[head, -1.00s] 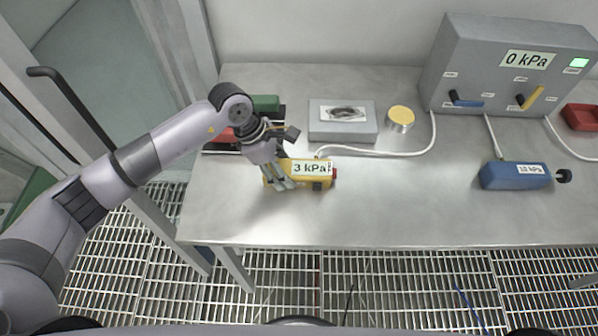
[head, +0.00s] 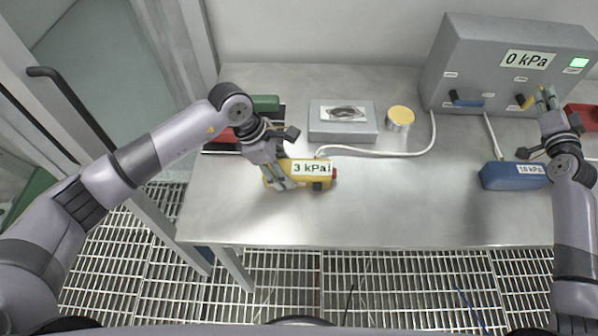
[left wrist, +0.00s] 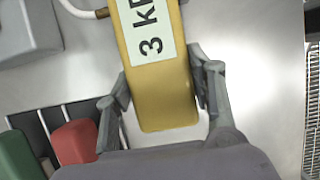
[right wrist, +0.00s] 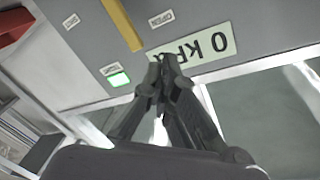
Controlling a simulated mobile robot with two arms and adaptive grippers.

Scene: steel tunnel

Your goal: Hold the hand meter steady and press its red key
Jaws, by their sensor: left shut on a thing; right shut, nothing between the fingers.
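The yellow hand meter (head: 322,182) lies on the steel bench, its label reading 3 kPa. The red key (head: 334,174) is on its right end. My left gripper (head: 281,184) is shut on the meter's left end; in the left wrist view its fingers (left wrist: 165,100) flank the yellow body (left wrist: 168,95). My right gripper (head: 541,98) is shut and empty, in front of the grey panel box near its yellow lever. In the right wrist view its closed fingertips (right wrist: 167,62) point towards the panel's 0 kPa display (right wrist: 205,45).
The grey panel box (head: 468,65) stands at the back right, with a blue lever (head: 466,100) and a lit green lamp (head: 579,63). A blue meter (head: 498,177), a grey box (head: 328,132) and a yellow-topped tin (head: 401,116) sit on the bench. A white hose (head: 390,153) runs from meter to panel. The front middle is clear.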

